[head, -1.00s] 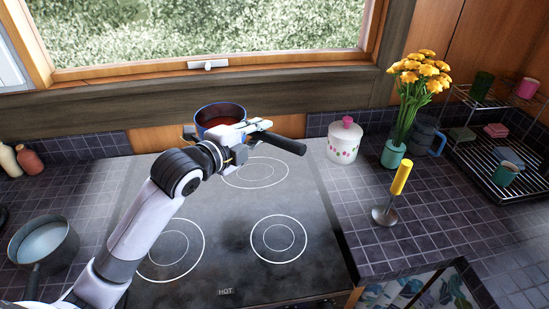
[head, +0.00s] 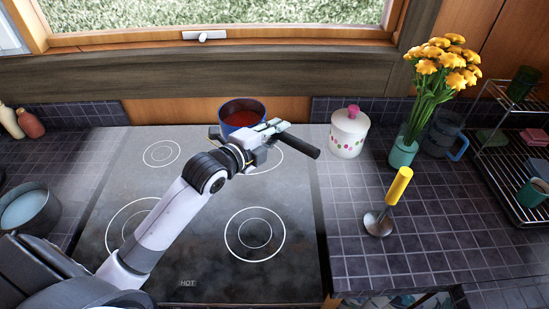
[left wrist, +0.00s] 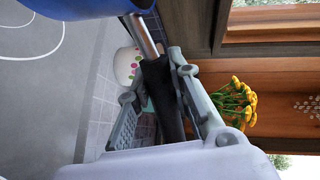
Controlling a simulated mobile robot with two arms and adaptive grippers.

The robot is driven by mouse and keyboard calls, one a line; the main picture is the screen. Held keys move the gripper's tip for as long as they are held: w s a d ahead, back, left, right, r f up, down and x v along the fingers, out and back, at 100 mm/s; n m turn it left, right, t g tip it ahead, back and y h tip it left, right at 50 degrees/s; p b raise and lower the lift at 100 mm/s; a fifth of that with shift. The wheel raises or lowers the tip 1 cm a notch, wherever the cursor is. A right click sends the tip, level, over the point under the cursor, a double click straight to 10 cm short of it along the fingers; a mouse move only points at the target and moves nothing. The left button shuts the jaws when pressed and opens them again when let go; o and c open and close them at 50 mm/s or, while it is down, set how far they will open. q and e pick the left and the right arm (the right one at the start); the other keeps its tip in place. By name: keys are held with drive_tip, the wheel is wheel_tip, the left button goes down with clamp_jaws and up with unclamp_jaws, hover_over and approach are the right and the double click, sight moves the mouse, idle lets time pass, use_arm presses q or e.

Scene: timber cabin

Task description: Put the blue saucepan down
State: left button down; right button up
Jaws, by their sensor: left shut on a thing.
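The blue saucepan (head: 242,108), with red contents, is over the back right part of the black hob (head: 180,225). My left gripper (head: 275,130) is shut on its dark handle (head: 302,145), which points right and toward me. In the left wrist view the blue side of the pan (left wrist: 85,8) is at the top edge. There the handle (left wrist: 165,95) runs between the two fingers of the gripper (left wrist: 160,105). The arm hides the pan's lower part, so I cannot tell whether its base touches the hob. My right gripper is not in view.
A grey pan (head: 30,208) is at left. The front right ring (head: 255,235) is clear.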

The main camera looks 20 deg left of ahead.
use_arm(q)
drive_tip(key=shift+w+f, duration=0.1)
drive_tip(key=shift+f, duration=4.75)
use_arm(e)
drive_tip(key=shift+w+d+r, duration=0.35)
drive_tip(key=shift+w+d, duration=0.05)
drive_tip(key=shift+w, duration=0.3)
use_arm(q)
drive_tip(key=shift+f, duration=0.1)
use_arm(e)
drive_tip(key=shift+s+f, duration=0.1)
use_arm(q)
drive_tip(key=c, duration=1.5)
unclamp_jaws()
drive_tip(key=shift+f, duration=0.1)
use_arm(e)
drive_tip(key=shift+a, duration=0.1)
use_arm(q)
drive_tip(key=shift+o, duration=0.2)
